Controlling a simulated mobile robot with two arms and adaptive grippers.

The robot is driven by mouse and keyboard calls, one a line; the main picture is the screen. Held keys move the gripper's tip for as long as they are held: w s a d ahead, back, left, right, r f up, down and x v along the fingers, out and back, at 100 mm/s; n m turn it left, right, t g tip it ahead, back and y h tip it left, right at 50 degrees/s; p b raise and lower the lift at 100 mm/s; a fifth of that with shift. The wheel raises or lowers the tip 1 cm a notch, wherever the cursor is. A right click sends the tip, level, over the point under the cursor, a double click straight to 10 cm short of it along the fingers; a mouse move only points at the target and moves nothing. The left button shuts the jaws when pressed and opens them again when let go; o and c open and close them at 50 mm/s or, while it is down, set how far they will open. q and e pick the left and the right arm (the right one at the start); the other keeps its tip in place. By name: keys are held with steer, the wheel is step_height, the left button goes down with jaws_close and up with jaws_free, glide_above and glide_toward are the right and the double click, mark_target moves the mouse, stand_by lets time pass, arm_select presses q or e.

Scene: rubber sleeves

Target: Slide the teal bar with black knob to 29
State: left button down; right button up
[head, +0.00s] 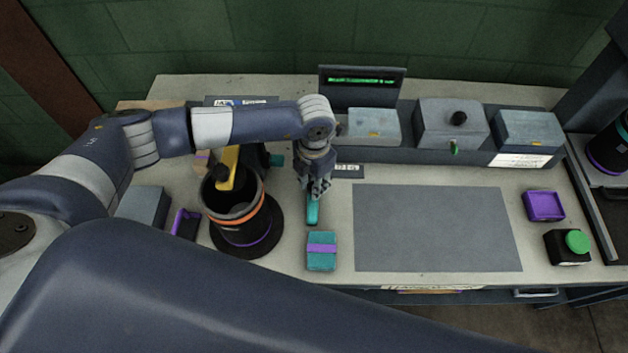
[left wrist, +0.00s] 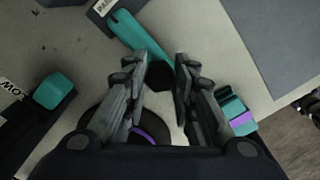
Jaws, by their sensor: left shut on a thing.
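The teal bar (head: 312,213) lies on the worktop left of the grey mat, partly covered by my left gripper (head: 318,190) in the head view. In the left wrist view the teal bar (left wrist: 137,36) runs diagonally up and left from the fingers. Its black knob (left wrist: 160,75) sits between the fingertips of my left gripper (left wrist: 167,80), which is shut on it. No scale or number 29 is readable; a small dark label (head: 348,171) lies just behind the gripper. My right gripper is not in view.
A black cylinder with an orange ring (head: 243,219) stands close left of the gripper. A teal block with a purple band (head: 321,250) lies in front. The flat grey mat (head: 435,230) is clear. Grey boxes (head: 451,126) line the back.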

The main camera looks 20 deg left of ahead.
arm_select(q)
steer(key=d+b, duration=0.2)
steer(key=shift+w+d+f, duration=0.15)
steer(key=shift+w+d, duration=0.4)
steer(key=shift+d, duration=0.3)
steer(key=c, duration=1.3)
jaws_free()
steer(key=shift+a+r, duration=0.15)
steer(key=shift+r, duration=0.2)
step_height(320, 180, up, 12)
steer(key=shift+s+f, duration=0.1)
steer(key=shift+f, duration=0.1)
